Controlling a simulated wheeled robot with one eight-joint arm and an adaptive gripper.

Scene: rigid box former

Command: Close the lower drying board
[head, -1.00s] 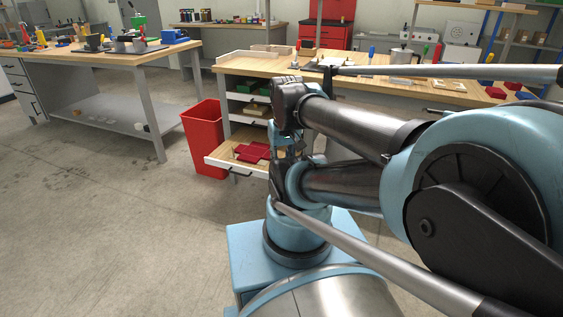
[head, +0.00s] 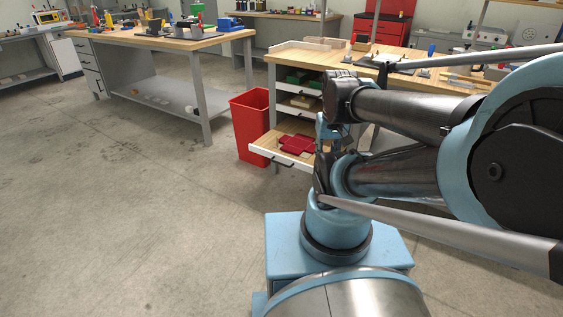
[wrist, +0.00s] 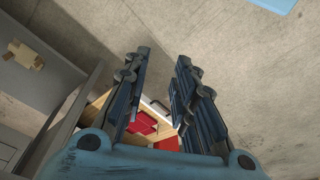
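The lower drying board (head: 262,147) is a pale wooden board with a white front edge and a dark handle, pulled out low from the bench's shelf unit. Red flat box pieces (head: 297,145) lie on it. In the wrist view, the board's white front edge (wrist: 157,106) and red pieces (wrist: 143,123) show between and behind the fingers. My gripper (wrist: 163,57) is open and empty, with its two dark fingers apart. In the head view my arm hides the gripper and the board's right part. I cannot tell whether a finger touches the board.
A red bin (head: 250,126) stands just left of the board. Upper shelves (head: 300,103) with green and tan pieces are above it. A workbench (head: 165,40) stands at the back left. The concrete floor at the front left is clear.

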